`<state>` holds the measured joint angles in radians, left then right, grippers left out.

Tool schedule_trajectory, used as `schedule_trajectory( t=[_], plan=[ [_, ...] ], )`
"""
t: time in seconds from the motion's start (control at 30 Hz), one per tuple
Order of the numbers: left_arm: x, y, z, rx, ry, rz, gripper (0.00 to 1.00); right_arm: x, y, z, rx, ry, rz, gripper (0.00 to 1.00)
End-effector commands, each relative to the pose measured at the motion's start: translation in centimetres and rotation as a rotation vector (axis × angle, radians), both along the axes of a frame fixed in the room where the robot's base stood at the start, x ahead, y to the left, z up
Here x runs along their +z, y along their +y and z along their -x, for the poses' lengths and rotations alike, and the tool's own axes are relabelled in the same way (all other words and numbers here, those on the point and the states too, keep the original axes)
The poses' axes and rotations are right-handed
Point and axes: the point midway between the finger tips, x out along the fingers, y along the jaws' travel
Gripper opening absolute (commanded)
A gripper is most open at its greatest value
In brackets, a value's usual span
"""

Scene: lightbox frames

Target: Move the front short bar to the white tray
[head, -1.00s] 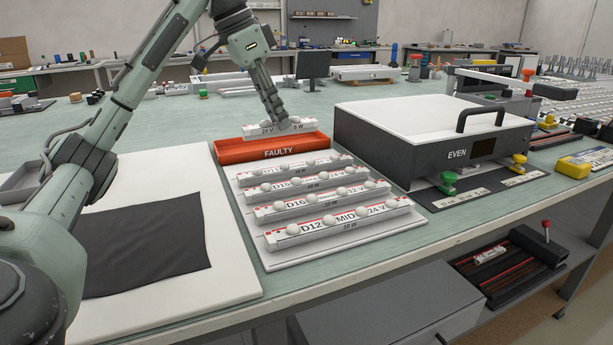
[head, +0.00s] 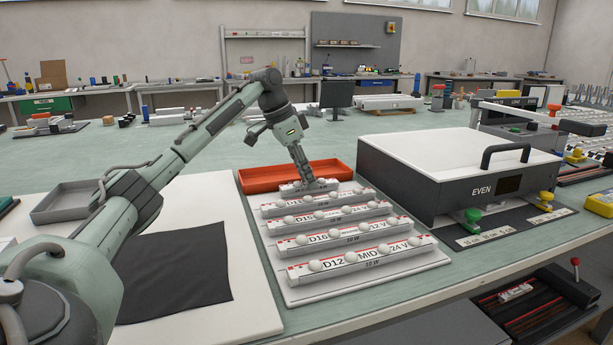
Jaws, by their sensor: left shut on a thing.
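My left gripper (head: 312,181) is shut on a short white bar (head: 289,188) with round lamps. It holds this bar at the front edge of the orange bin, over the back end of the white tray (head: 300,294). I cannot tell whether the bar touches the tray. Several longer lamp bars lie in rows on the tray. The front one (head: 365,262) reads D12 MID 24 V, and the one behind it (head: 345,238) reads D16 and 12 V. The fingers hide part of the held bar. My right gripper is not in view.
The orange bin (head: 262,181) looks empty where visible. A grey tester box (head: 415,195) marked EVEN stands right of the white tray. A black cloth (head: 180,260) lies on a white board at left, with a grey tray (head: 72,203) behind it.

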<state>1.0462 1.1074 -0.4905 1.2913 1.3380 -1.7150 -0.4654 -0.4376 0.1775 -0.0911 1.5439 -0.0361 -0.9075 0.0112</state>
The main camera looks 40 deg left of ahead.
Motion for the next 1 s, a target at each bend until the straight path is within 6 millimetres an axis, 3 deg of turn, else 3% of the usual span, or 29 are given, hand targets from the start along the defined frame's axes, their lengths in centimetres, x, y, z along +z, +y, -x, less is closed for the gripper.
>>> schedule_trajectory(
  t=[0.37, 0.4, 0.57, 0.87, 1.0],
  plan=[
    [-0.5, 0.0, 0.0, 0.0, -0.001, 0.0, 0.0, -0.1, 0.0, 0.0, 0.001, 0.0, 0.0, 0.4],
    [-0.5, 0.0, 0.0, 0.0, -0.001, 0.0, 0.27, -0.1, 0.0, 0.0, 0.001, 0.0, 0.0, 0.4],
    [-0.5, 0.0, 0.0, 0.0, -0.002, 0.001, 0.46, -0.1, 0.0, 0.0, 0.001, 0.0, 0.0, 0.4],
    [-0.3, 0.0, 0.0, 0.0, -0.003, 0.001, 0.46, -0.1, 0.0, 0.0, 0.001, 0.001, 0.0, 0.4],
    [1.0, 0.2, 0.3, 0.001, -0.005, 0.001, 0.46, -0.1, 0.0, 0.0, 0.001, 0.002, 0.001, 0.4]
  ],
)
